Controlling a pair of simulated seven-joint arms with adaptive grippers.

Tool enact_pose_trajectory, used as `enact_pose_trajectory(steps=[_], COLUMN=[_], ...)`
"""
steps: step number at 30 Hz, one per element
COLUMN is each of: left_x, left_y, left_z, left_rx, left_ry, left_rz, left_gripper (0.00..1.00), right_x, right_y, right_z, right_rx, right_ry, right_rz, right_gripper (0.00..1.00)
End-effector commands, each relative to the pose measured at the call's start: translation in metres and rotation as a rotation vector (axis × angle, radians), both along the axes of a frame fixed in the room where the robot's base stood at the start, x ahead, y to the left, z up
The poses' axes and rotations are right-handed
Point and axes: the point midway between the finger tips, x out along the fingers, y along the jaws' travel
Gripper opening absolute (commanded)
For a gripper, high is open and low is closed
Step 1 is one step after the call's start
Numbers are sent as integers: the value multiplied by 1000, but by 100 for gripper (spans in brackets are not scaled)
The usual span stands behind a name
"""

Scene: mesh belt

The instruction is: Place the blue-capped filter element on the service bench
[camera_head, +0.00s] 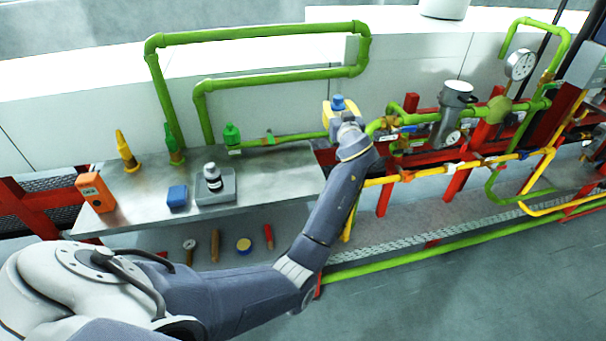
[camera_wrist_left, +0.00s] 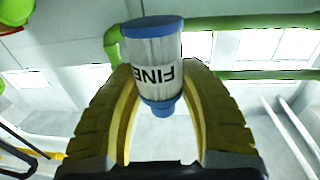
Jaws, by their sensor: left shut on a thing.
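The filter element (camera_wrist_left: 155,60) is a white pleated cylinder with blue end caps and a dark "FINE" label. My left gripper (camera_wrist_left: 163,85) is shut on it, with the yellow fingers on both sides of its body. In the head view the blue cap (camera_head: 338,102) shows above the left gripper (camera_head: 341,114), beyond the bench's right end; most of the filter is hidden there. The service bench (camera_head: 275,185) is a grey metal top at left centre, with its right part bare. My right gripper is not in view.
Green pipes (camera_head: 270,84) rise behind. A metal canister (camera_head: 455,100) and gauges stand right.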

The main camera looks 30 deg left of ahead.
Motion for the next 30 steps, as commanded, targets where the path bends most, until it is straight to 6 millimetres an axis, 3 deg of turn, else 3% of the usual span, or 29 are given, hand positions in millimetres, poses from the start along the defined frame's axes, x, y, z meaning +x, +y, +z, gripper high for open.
enact_pose_trajectory(steps=[5, 10, 21, 26, 30], left_x=[7, -17, -72, -83, -86], left_y=[46, 75, 76, 73, 72], left_z=[-2, 4, 24, 28, 16], left_rx=[4, 1, -1, -1, 1], left_ry=[2, 0, -1, -3, 1], left_rz=[299, 605, 1010, 1075, 1092], left_gripper=[9, 9, 9, 9, 9], right_x=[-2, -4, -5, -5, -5], right_y=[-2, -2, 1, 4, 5], right_z=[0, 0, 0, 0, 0], right_rx=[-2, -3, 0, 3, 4], right_ry=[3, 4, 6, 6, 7], right_rz=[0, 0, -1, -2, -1], right_gripper=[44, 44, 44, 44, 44])
